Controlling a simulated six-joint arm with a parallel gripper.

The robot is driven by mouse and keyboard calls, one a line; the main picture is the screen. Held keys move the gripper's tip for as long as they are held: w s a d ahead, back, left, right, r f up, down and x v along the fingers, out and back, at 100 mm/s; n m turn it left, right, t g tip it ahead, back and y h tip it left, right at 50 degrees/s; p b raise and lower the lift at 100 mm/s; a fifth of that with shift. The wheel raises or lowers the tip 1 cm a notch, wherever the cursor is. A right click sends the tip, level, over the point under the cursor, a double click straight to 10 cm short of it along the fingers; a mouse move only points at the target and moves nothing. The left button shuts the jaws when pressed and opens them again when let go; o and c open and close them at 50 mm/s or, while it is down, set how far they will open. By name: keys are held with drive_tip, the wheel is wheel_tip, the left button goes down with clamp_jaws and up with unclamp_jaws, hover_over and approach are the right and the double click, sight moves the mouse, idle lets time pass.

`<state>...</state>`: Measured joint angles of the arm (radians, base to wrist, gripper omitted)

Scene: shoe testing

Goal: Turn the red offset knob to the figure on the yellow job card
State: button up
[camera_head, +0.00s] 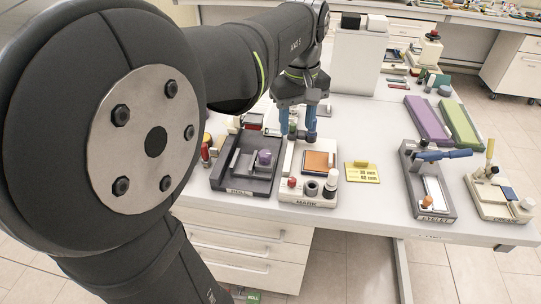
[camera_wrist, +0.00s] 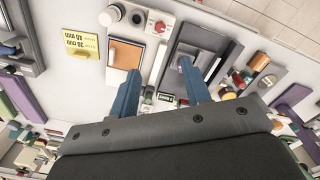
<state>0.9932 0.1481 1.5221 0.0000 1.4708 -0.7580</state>
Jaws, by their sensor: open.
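The yellow job card (camera_head: 362,174) lies right of the white MARK station (camera_head: 308,200). In the wrist view the card (camera_wrist: 80,43) carries two upside-down lines of figures in mm, too small to read surely. A small red knob (camera_head: 292,182) sits on the station's front left; it also shows in the wrist view (camera_wrist: 160,27). I cannot tell whether it is the offset knob. My gripper (camera_head: 297,138) points down over the station's back part, its blue fingers apart and empty. In the wrist view my gripper (camera_wrist: 160,67) spans the gap between station and dark tray.
A dark PULL tray (camera_head: 233,186) with a purple knob (camera_head: 264,157) stands close on the left. An orange pad (camera_head: 319,161) lies on the MARK station. The EYELET (camera_head: 418,205) and CREAM (camera_head: 509,209) stations stand at right. Bare table lies between card and EYELET.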

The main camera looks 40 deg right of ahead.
drive_tip(key=n, duration=0.4)
approach(292, 180)
drive_tip(key=shift+n, duration=0.4)
wheel_tip(292, 180, down, 9)
drive_tip(key=shift+d+r, duration=0.1)
drive_tip(key=shift+c, duration=0.2)
clamp_jaws()
